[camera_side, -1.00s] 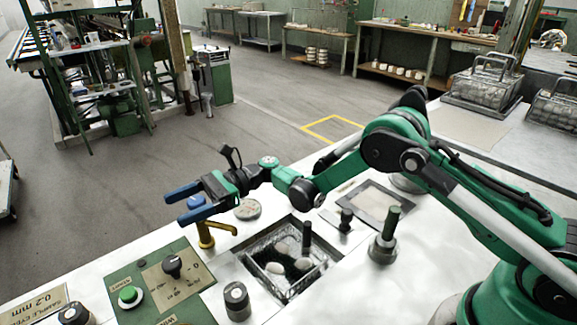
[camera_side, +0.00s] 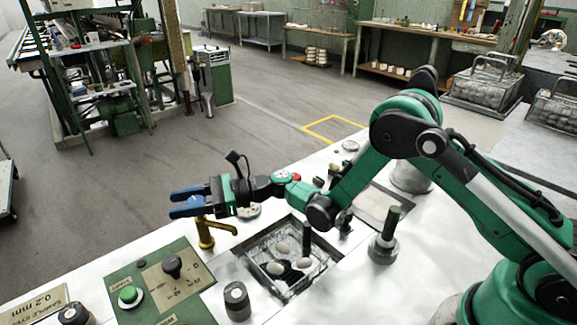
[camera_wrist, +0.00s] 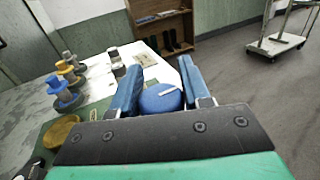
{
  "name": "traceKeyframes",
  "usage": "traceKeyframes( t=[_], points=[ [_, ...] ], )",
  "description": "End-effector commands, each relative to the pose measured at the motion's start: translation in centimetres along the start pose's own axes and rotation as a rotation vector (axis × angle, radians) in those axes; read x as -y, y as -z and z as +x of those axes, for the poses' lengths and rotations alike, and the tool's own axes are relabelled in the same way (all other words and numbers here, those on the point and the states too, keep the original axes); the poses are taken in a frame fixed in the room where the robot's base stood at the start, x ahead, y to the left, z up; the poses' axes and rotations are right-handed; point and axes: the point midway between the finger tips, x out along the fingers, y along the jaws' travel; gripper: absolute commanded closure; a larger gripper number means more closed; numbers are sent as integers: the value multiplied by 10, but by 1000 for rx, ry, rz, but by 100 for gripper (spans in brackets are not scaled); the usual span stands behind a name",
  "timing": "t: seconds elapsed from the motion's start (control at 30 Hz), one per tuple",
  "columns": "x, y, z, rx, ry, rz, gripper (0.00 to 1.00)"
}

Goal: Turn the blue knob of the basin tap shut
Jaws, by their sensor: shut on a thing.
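The blue knob (camera_wrist: 160,98), with a white mark on top, sits between the two blue fingers of my gripper (camera_wrist: 160,72) in the wrist view. The fingers are shut on its sides. In the side view my gripper (camera_side: 173,204) lies almost level over the brass tap (camera_side: 207,236), fingers pointing left. The knob is mostly hidden by the fingers there. The tap's spout points right toward the basin (camera_side: 243,262), which holds several pale cocoons. Whether water runs from the spout cannot be made out.
A green control panel (camera_side: 205,272) with a black dial (camera_side: 172,266) and a green button (camera_side: 129,295) lies in front of the tap. A grey post with a dark green handle (camera_side: 388,235) stands right of the basin. Grey floor (camera_side: 90,210) is open beyond the bench.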

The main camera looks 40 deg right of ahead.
Motion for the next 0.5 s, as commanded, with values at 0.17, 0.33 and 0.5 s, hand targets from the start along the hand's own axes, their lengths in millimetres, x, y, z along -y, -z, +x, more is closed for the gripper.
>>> traceKeyframes(
  t=[0.17, 0.33, 0.5],
  points=[
    [0, 0, 0, -1, 4, -1, 100],
    [0, 0, 0, -1, 3, -1, 39],
    [0, 0, 0, -1, 3, -1, 28]
  ],
)
